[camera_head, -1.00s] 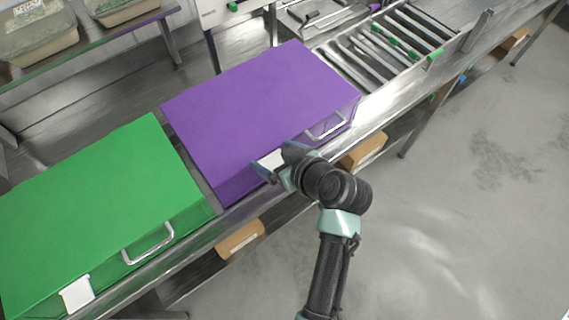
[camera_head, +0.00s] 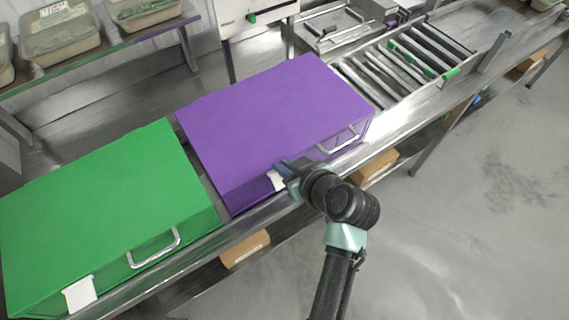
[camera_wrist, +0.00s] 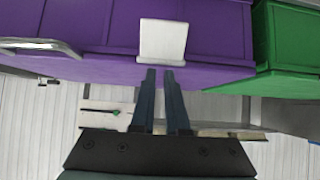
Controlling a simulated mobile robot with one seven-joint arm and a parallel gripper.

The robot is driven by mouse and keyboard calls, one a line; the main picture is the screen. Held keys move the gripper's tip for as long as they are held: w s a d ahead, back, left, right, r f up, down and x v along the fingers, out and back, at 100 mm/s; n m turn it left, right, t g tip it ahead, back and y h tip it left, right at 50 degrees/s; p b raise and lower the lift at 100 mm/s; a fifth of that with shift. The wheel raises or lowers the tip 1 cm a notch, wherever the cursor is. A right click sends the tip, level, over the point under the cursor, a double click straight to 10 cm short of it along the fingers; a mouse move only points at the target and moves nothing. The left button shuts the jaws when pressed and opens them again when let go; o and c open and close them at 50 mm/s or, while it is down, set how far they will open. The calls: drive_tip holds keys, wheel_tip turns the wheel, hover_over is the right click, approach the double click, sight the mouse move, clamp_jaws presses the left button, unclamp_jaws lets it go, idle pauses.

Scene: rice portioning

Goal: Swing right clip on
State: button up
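The purple box (camera_head: 270,110) stands on the metal bench with its lid down. Its white clip (camera_head: 277,181) sits at the left part of its front edge, partly hidden by my gripper in the head view. In the wrist view the whole clip (camera_wrist: 163,42) shows as a pale flap against the purple wall. My gripper (camera_head: 284,172) is at the clip. In the wrist view its two dark fingers (camera_wrist: 160,73) are a little apart, with a narrow empty gap and tips at the clip's near edge. Whether they touch it I cannot tell.
A green box (camera_head: 105,200) with its own white clip (camera_head: 80,294) and metal handle (camera_head: 155,248) stands close on the left. The purple box's handle (camera_head: 338,140) is right of my gripper. A roller conveyor (camera_head: 405,65) lies to the right. Open floor is in front.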

drive_tip(key=shift+f, duration=0.1)
drive_tip(key=shift+w+a+f+b, duration=0.25)
drive_tip(key=shift+w+b, duration=0.05)
drive_tip(key=shift+b, duration=0.2)
